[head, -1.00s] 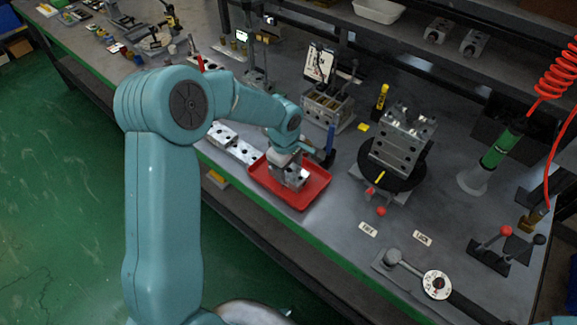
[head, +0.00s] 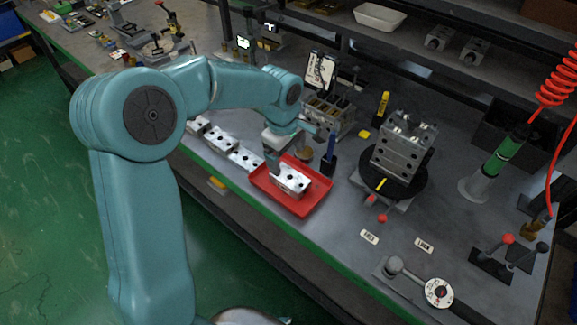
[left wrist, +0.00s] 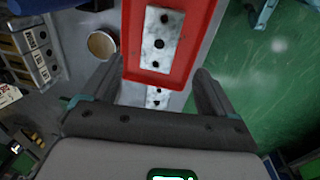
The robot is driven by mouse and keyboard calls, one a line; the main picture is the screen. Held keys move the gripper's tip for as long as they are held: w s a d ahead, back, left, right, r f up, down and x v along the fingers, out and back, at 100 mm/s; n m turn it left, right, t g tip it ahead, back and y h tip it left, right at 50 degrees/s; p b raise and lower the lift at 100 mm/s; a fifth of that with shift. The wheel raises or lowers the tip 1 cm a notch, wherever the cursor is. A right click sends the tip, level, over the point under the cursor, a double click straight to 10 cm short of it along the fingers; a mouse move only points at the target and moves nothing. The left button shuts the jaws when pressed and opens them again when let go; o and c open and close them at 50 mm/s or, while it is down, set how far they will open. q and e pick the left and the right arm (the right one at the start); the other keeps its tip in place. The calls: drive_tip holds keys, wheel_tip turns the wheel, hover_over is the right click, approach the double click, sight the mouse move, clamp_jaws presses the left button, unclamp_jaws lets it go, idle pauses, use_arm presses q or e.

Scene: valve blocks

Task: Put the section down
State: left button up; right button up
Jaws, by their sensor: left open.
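The section, a silver metal block with dark holes (head: 292,181), lies in the red tray (head: 314,202) on the bench. In the left wrist view the section (left wrist: 160,40) rests on the tray floor, with the red tray wall (left wrist: 128,60) around it. My left gripper (head: 284,158) is open and empty, just above and behind the section at the tray's far left side. In the left wrist view its two dark fingers (left wrist: 160,80) stand wide apart, clear of the section. My right gripper is not in view.
More silver blocks (head: 245,160) lie in a row left of the tray. A dark holder with a blue tool (head: 329,160) stands right of it. A larger valve block (head: 404,150) sits on a round black turntable (head: 380,184). The bench's front edge is close to the tray.

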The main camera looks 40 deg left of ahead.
use_arm(q)
wheel_tip(320, 180, up, 3)
drive_tip(key=shift+s+f, duration=0.1)
drive_tip(key=shift+s, duration=0.05)
idle(0.6)
